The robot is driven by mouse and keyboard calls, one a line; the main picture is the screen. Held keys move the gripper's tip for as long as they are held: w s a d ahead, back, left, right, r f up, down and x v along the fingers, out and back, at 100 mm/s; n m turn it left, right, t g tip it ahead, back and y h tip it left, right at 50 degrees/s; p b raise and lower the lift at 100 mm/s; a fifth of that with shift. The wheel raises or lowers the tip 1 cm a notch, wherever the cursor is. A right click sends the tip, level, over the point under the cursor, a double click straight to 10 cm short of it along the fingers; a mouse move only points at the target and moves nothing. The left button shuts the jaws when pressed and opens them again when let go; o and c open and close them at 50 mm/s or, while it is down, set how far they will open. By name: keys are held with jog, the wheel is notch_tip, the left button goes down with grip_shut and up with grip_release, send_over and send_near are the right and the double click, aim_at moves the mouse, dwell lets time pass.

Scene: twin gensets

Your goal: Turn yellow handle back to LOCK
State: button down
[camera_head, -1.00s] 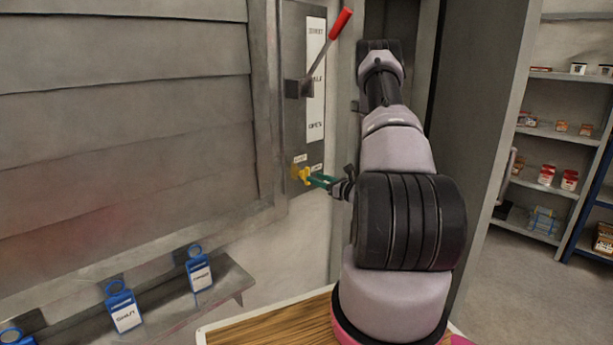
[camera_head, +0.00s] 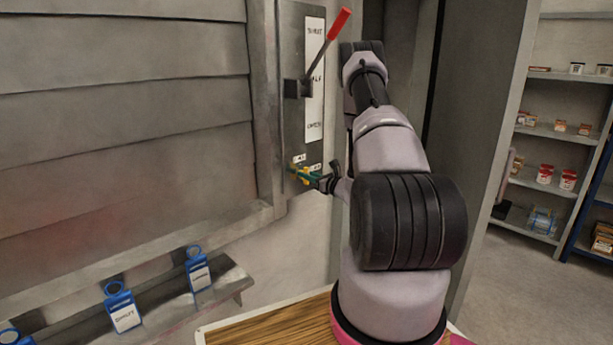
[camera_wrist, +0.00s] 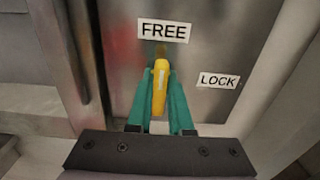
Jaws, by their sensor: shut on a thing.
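The yellow handle (camera_wrist: 160,88) stands upright in the wrist view, its top end just under the FREE label (camera_wrist: 164,31). The LOCK label (camera_wrist: 218,80) is to its right and lower on the same metal plate (camera_wrist: 222,28). My gripper (camera_wrist: 160,95) has its green fingers shut on the handle, one on each side. In the head view my gripper (camera_head: 306,176) is at the low end of the plate, and the handle (camera_head: 304,172) is mostly hidden by the fingers.
A red-tipped lever (camera_head: 338,24) stands above on the same panel, beside a white label strip. Blue tags (camera_head: 122,308) hang along a ledge at lower left. A wooden tabletop (camera_head: 270,325) lies below my arm. Shelves (camera_head: 560,130) stand far right.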

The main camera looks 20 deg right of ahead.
jog(key=shift+m, duration=0.3)
jog(key=m, duration=0.3)
jog(key=shift+d, duration=0.15)
jog(key=m, duration=0.5)
jog(key=shift+d+m, duration=0.15)
jog(key=shift+m, duration=0.25)
jog(key=shift+w+d+f+m, duration=0.1)
jog(key=shift+f+m, duration=0.05)
jog(key=shift+m, duration=1.95)
jog(key=shift+f+m, duration=0.15)
jog(key=shift+m, duration=1.95)
jog(key=c, duration=0.8)
grip_release()
